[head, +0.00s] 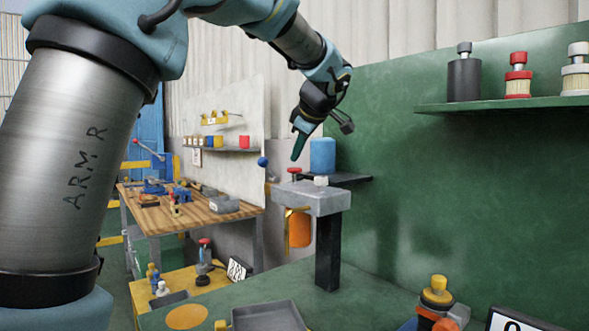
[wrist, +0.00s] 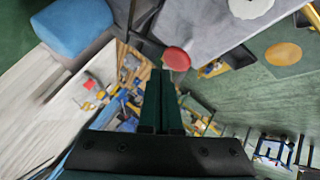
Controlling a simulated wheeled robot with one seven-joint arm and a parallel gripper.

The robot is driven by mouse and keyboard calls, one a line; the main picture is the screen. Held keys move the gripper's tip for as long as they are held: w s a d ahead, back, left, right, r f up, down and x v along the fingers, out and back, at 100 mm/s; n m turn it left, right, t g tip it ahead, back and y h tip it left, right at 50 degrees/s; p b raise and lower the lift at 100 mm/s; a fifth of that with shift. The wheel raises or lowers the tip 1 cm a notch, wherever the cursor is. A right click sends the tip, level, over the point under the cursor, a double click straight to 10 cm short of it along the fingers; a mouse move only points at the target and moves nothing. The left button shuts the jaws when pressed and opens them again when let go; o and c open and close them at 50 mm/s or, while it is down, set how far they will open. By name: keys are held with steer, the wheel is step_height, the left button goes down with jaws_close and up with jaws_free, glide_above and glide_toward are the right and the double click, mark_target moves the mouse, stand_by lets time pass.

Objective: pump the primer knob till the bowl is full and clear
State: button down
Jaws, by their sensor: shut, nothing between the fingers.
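A grey metal block (head: 318,201) stands on a dark post. The red primer knob (head: 294,171) is on its far left part, with a white cap (head: 321,181) beside it. An orange cylinder (head: 299,230), seemingly the bowl, hangs under the block; its fill and clearness cannot be told. My gripper (head: 297,157) is shut and empty, pointing down just above the red knob, apparently apart from it. In the wrist view, the shut fingertips (wrist: 161,72) end close to the red knob (wrist: 176,58), which lies slightly right of and beyond them.
A blue cylinder (head: 322,155) stands behind the block. A green shelf (head: 510,105) at right holds several filters. A grey tray (head: 268,316) and a yellow-topped part (head: 437,291) are on the green bench (head: 370,300). A wooden workbench (head: 225,212) with tools stands at left.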

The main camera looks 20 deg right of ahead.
mark_target(297, 168)
steer(key=shift+f+b, duration=0.25)
steer(key=shift+b, duration=0.15)
steer(key=shift+f+b, duration=0.2)
steer(key=shift+b, duration=0.2)
steer(key=shift+f+b, duration=1)
steer(key=shift+b, duration=0.05)
stand_by(1.3)
steer(key=shift+r, duration=0.15)
steer(key=shift+r+p, duration=0.8)
steer(key=shift+r, duration=0.5)
steer(key=shift+r+p, duration=1.5)
steer(key=shift+r, duration=1.05)
steer(key=shift+f, duration=0.1)
